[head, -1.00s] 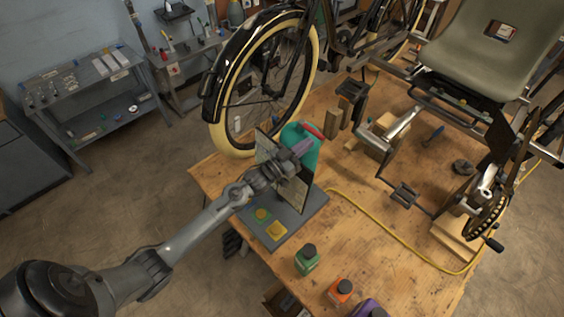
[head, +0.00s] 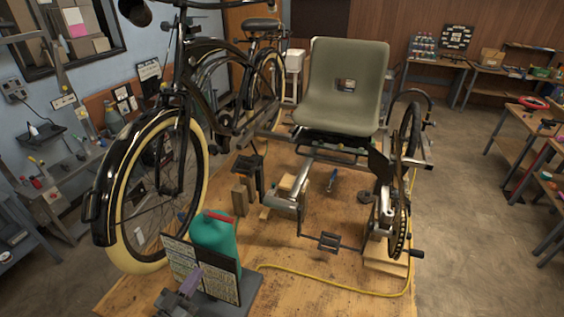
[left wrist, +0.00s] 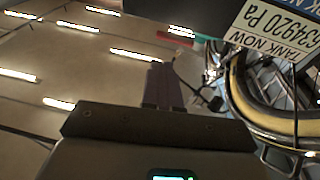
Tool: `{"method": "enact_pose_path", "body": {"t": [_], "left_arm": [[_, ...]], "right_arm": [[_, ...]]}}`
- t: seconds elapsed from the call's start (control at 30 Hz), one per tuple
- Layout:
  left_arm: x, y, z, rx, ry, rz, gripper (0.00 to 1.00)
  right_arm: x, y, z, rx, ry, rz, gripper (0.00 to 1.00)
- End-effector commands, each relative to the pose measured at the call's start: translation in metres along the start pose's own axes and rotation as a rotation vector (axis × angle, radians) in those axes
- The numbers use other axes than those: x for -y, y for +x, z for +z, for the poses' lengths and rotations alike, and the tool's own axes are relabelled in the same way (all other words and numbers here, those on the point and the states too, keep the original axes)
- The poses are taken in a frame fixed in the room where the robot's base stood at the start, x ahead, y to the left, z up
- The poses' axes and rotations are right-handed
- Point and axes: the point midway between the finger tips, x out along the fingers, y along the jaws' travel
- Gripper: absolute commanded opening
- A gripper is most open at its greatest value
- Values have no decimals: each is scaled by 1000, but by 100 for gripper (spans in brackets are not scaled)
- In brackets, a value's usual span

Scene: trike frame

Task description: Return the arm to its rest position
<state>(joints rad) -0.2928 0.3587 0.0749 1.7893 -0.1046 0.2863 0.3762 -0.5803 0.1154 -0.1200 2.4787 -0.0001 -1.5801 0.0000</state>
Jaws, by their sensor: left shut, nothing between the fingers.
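My left gripper (head: 188,283) is at the bottom left of the head view, in front of an upright panel with printed text (head: 222,274). Its purple-grey fingers are shut with nothing between them. In the left wrist view the closed fingers (left wrist: 163,86) point up at the ceiling. The text panel (left wrist: 272,25) shows there upside down at the top right, reading "TANK NOW" and a value in Pa. Most of my left arm is outside the head view. My right arm and gripper are not in view.
A teal container (head: 214,236) stands just behind the panel. The bicycle's front wheel (head: 128,235) is close on the left. The trike frame with its grey-green seat (head: 341,92) and a yellow hose (head: 330,290) occupy the wooden table (head: 290,300). Floor is open at the right.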

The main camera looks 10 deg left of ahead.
Motion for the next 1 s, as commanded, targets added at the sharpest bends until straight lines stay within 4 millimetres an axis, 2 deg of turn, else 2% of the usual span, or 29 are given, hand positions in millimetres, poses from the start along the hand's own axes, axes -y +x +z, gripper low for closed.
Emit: {"method": "enact_pose_path", "body": {"t": [0.03, 0.17, 0.2, 0.3, 0.5, 0.73, 1.0], "left_arm": [[-8, -7, -3, 19, -20, 0, 0], [-51, -20, -29, 36, -87, 12, 0], [-65, -23, -36, 78, -107, 1, 0], [-90, -32, -43, 208, -127, -35, 0], [-127, -59, -53, 533, -125, -99, 0], [-152, -112, -63, 937, -85, -120, 0], [-158, -172, -66, 1289, -17, -95, 0]], "right_arm": [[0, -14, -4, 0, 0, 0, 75], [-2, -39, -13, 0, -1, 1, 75], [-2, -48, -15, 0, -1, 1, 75], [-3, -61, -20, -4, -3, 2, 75], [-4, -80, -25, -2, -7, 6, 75], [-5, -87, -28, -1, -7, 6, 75], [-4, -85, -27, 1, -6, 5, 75]]}}
